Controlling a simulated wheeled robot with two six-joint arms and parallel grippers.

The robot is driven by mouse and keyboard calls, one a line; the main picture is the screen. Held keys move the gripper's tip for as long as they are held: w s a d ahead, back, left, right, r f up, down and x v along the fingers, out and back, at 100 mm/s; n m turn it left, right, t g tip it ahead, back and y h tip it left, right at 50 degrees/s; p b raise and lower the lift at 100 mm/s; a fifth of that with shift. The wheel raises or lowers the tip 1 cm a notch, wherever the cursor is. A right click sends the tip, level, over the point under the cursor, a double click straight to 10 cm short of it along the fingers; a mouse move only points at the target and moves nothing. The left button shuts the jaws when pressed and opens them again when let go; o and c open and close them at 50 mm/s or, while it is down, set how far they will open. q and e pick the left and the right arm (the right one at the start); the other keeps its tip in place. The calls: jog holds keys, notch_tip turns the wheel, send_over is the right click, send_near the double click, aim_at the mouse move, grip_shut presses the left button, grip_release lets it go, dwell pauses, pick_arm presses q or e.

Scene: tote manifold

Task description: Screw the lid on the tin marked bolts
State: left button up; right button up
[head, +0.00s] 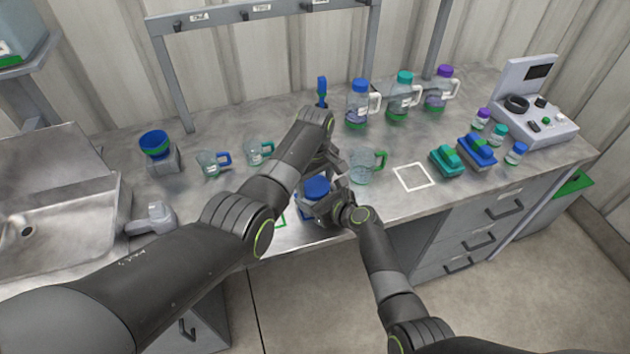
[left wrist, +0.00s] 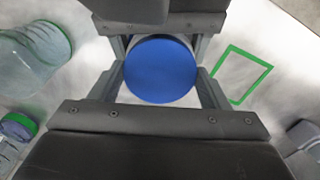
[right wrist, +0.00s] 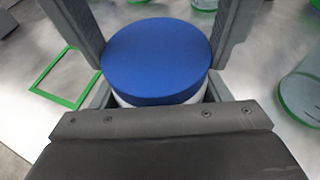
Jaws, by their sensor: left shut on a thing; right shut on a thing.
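A tin with a round blue lid (head: 317,187) stands near the front edge of the bench, between my two grippers. No marking on it can be read. In the left wrist view the lid (left wrist: 160,70) lies between the fingers of my left gripper (left wrist: 161,75), which is shut on it from above. In the right wrist view the lid (right wrist: 156,60) sits on top of a pale tin body (right wrist: 135,102). My right gripper (right wrist: 158,85) is shut around the body below the lid. I cannot tell how tightly the lid is seated.
A green square outline (left wrist: 241,74) lies beside the tin. A green-handled jug (head: 365,167) stands to its right, near a white square outline (head: 413,177). Bottles (head: 358,105) stand behind. Two small jugs (head: 212,163) and a blue-topped container (head: 155,145) are left, beside the sink (head: 60,225).

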pick_arm(q)
jog(key=m, duration=0.5)
jog(key=shift+m, duration=0.4)
jog(key=o, duration=1.1)
jog(key=shift+r, duration=2.25)
